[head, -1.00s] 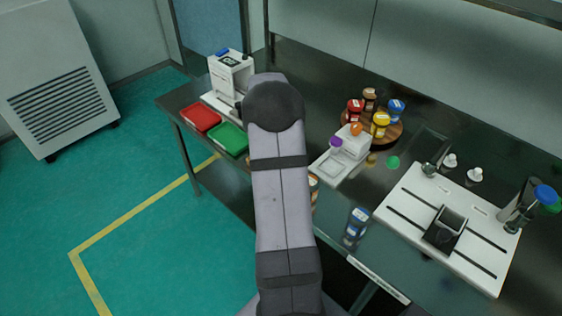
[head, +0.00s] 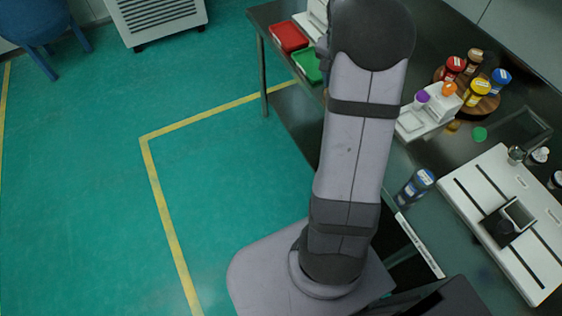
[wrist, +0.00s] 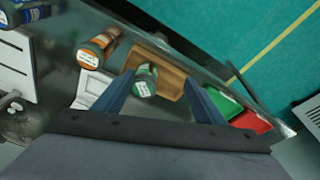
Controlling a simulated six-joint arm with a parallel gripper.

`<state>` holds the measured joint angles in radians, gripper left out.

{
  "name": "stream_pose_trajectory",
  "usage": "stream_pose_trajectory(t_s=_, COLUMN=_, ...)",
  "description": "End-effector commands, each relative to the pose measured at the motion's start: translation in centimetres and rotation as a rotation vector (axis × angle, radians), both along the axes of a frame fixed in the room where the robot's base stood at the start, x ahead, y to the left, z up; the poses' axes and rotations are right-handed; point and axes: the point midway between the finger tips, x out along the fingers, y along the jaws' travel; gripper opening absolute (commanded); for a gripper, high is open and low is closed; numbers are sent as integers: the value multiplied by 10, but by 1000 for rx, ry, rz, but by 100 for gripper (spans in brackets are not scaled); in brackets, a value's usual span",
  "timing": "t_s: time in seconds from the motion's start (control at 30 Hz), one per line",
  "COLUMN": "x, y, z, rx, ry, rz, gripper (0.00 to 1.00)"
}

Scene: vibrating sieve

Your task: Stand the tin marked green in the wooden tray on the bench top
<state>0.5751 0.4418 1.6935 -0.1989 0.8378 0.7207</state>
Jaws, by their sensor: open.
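In the wrist view a tin with a green mark and a white label (wrist: 145,87) appears upright in the wooden tray (wrist: 172,72), towards the tray's left side. I cannot tell exactly how its base meets the tray floor. My gripper (wrist: 160,82) is open, with its two blue fingers either side of the tin. The tin lies closer to the left finger, and I see no grip on it. In the head view my arm hides the tray, the green tin and the gripper.
The red tray (head: 289,38) and green tray (head: 307,66) lie beyond the wooden tray. A round wooden stand (head: 489,105) holds several jars. A white sieve base (head: 480,178) is at right.

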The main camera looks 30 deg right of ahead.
Motion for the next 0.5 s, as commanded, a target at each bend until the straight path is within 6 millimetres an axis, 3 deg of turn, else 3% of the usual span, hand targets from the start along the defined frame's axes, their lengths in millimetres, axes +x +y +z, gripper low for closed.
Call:
stream_pose_trajectory(t_s=0.03, x=-1, y=31, z=2, rx=13, ry=13, rz=89, gripper=64)
stream_pose_trajectory(t_s=0.17, x=-17, y=111, z=-1, rx=51, ry=56, rz=356, gripper=64)
stream_pose_trajectory(t_s=0.3, x=-55, y=191, z=-8, rx=91, ry=104, rz=656, gripper=64)
stream_pose_trajectory(t_s=0.4, x=-89, y=234, z=-15, rx=114, ry=134, rz=845, gripper=64)
stream_pose_trajectory(t_s=0.5, x=-120, y=263, z=-23, rx=131, ry=158, rz=994, gripper=64)
